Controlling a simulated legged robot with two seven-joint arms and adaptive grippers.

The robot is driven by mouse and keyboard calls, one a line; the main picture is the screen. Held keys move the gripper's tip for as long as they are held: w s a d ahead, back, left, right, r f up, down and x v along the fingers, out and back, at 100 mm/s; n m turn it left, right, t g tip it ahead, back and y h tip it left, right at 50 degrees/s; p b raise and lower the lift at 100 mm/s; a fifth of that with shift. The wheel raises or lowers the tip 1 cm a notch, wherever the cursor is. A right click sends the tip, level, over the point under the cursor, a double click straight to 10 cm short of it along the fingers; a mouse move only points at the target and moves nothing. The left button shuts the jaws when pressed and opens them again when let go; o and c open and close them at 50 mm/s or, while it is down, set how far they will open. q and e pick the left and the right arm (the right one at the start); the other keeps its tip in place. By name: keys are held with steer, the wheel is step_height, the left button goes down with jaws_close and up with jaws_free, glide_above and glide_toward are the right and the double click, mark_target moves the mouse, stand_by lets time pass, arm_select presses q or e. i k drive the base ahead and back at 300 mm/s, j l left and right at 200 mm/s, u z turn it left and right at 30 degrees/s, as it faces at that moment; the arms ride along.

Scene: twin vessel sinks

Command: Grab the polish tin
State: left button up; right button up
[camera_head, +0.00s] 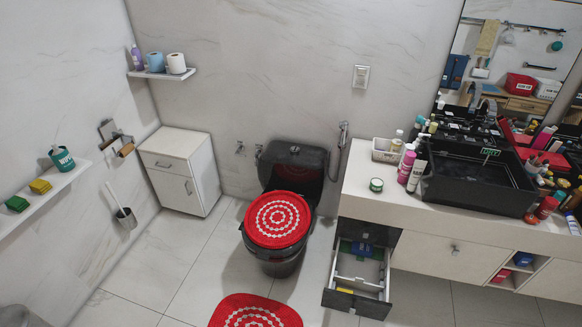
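A small round green tin with a pale lid (376,185) sits on the white counter (357,204), near its left front part. It looks like the polish tin, but its label is too small to read. It stands just left of several pink and white bottles (406,167). Neither of my grippers shows in the head view.
A black vessel sink (470,185) and crowded bottles fill the counter's right side. A white basket (386,151) stands behind the tin. Below, an open drawer (359,272) juts out. A toilet with a red lid cover (278,219) stands left.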

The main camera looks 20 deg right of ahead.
mark_target(376, 184)
steer(key=z, duration=1.3)
